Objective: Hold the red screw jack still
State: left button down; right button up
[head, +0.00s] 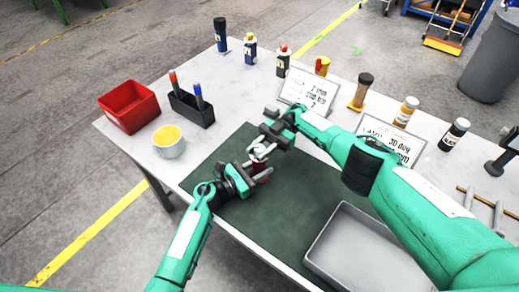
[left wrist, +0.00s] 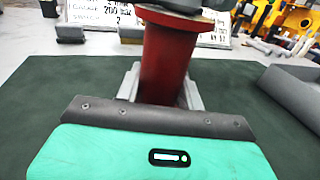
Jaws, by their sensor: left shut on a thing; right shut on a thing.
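The red screw jack (head: 264,176) stands upright on the dark green mat (head: 300,205), mostly hidden by my grippers in the head view. My right gripper (head: 262,150) is shut at the pale metal top of the jack, just above my left gripper. The exact contact there is hard to see.
A grey tray (head: 318,250) lies on the mat's right. A red bin (head: 128,117), a black pen holder (head: 190,112) and a yellow-filled cup (head: 169,152) stand at left. Bottles and signs (head: 308,92) line the back. The mat's left part is clear.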

aim_at(260, 148)
jog(key=o, duration=1)
jog(key=shift+c, duration=0.2)
jog(key=shift+r, duration=0.1)
jog(key=shift+r, duration=4.9)
